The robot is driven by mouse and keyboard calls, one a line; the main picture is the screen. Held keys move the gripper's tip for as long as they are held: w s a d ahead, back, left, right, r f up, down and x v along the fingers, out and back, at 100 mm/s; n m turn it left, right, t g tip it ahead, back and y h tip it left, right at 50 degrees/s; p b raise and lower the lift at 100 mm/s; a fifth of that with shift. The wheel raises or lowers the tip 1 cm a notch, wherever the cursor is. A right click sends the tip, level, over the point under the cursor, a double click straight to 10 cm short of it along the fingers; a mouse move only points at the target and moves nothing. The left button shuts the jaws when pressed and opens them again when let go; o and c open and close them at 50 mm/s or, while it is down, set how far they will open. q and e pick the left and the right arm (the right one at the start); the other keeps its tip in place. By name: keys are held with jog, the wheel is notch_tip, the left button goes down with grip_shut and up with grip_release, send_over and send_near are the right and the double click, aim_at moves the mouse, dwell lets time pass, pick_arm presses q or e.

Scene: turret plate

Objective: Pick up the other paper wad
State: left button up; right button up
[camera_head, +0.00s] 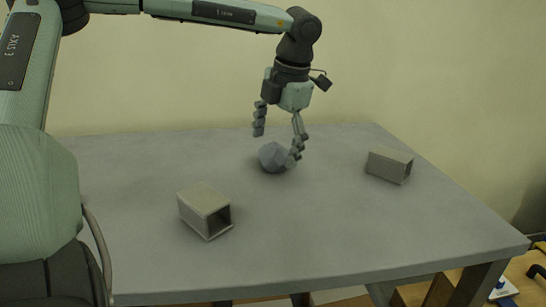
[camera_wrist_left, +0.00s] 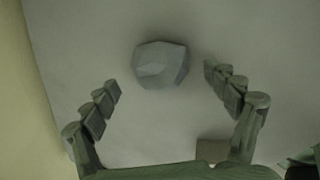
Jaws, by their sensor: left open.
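A grey, faceted paper wad (camera_head: 272,157) lies on the table towards its back, and it also shows in the left wrist view (camera_wrist_left: 161,65). My left gripper (camera_head: 276,148) points down over the wad with its fingers spread open. In the head view one finger is right beside the wad's right side and partly overlaps it; I cannot tell whether they touch. The other finger is higher, up and left of the wad. In the left wrist view the wad lies between and just beyond the fingertips (camera_wrist_left: 161,80). No second wad shows. My right gripper is out of view.
Two open-ended grey boxes lie on the grey table (camera_head: 330,240): one at front left (camera_head: 204,211), one at right (camera_head: 389,165). Part of a box shows low in the left wrist view (camera_wrist_left: 213,152). A wall stands behind the table. The table's front middle is clear.

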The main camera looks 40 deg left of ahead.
pick_arm(q)
jog(key=shift+x, duration=1.15)
jog(key=c, duration=0.9)
jog(key=shift+r, duration=0.15)
jog(key=shift+c, duration=0.2)
